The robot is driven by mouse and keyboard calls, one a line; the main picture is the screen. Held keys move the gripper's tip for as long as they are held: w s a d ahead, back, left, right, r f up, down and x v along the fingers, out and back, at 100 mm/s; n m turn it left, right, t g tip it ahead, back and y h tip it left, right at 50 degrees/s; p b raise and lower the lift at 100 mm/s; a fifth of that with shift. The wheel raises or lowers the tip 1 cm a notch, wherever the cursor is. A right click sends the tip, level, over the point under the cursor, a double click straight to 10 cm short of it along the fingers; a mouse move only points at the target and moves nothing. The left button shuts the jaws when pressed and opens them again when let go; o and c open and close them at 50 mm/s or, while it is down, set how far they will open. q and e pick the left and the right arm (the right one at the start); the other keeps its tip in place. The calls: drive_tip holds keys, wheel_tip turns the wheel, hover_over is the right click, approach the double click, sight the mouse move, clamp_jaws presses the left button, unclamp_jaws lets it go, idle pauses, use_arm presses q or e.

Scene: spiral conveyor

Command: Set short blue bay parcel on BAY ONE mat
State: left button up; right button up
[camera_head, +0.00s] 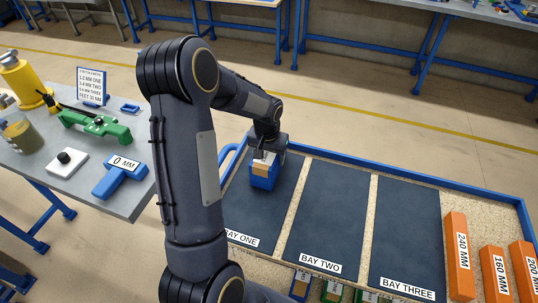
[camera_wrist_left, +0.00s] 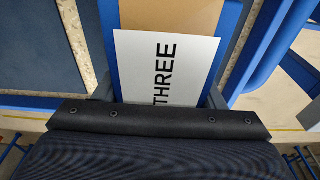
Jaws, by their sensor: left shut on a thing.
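A short blue parcel (camera_head: 264,181) with a tan top and a white label is at the far end of the BAY ONE mat (camera_head: 255,215). My left gripper (camera_head: 267,158) is shut on it from above. I cannot tell whether its bottom touches the mat. In the left wrist view the parcel (camera_wrist_left: 222,62) sits between the fingers (camera_wrist_left: 162,95), and its white card reads THREE. The dark mat's BAY ONE label (camera_head: 240,239) is partly hidden by my arm. My right gripper is not in view.
The BAY TWO mat (camera_head: 328,215) and BAY THREE mat (camera_head: 407,235) are bare. Orange blocks (camera_head: 458,254) marked in MM stand at the right. Several parcels (camera_head: 332,290) lie at the front edge. A blue rim (camera_head: 400,170) borders the tray. A side table (camera_head: 130,205) with tools stands left.

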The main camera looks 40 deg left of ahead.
use_arm(q)
drive_tip(key=shift+f, duration=0.2)
drive_tip(key=o, duration=1.4)
drive_tip(key=r, duration=0.4)
drive_tip(key=s+r, duration=0.1)
drive_tip(key=r, duration=0.7)
drive_tip(key=shift+s+d+r, duration=0.15)
drive_tip(key=shift+s+d, duration=0.1)
drive_tip(key=s+d+r+t+h, duration=0.2)
drive_tip(key=s+d, duration=0.6)
drive_tip(key=s, duration=0.3)
drive_tip(key=s+d+r+m+t+h, duration=0.1)
drive_tip(key=s+d+r+t+h, duration=0.1)
drive_tip(key=s+d, duration=0.5)
drive_tip(key=s, duration=0.3)
drive_tip(key=shift+s+d+r+m, duration=0.15)
drive_tip(key=shift+s+d+m, duration=0.15)
drive_tip(key=shift+s+d, duration=0.1)
